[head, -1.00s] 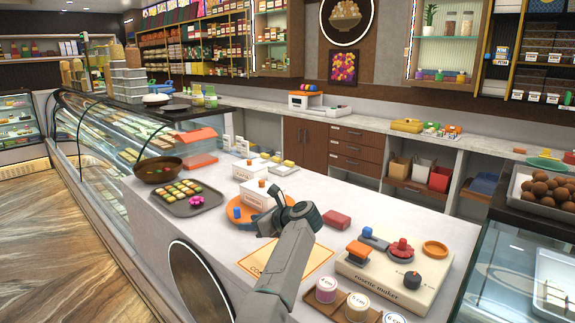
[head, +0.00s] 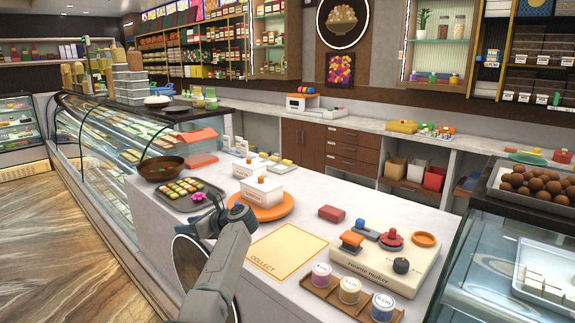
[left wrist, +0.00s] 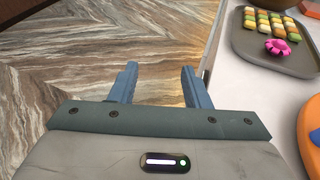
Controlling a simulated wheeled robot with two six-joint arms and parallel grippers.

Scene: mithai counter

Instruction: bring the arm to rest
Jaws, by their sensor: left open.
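My left gripper (head: 222,208) is over the near left edge of the white counter (head: 330,196), just in front of the tray of sweets. In the left wrist view its two blue-grey fingers (left wrist: 158,86) stand apart with nothing between them, with the wooden floor (left wrist: 90,50) below. My left arm (head: 220,270) comes up from the bottom of the head view. My right gripper is in neither view.
An orange-edged "COLLECT" mat (head: 287,250) lies bare. A rosette maker (head: 380,262) and a tray with tubs (head: 350,291) are to the right.

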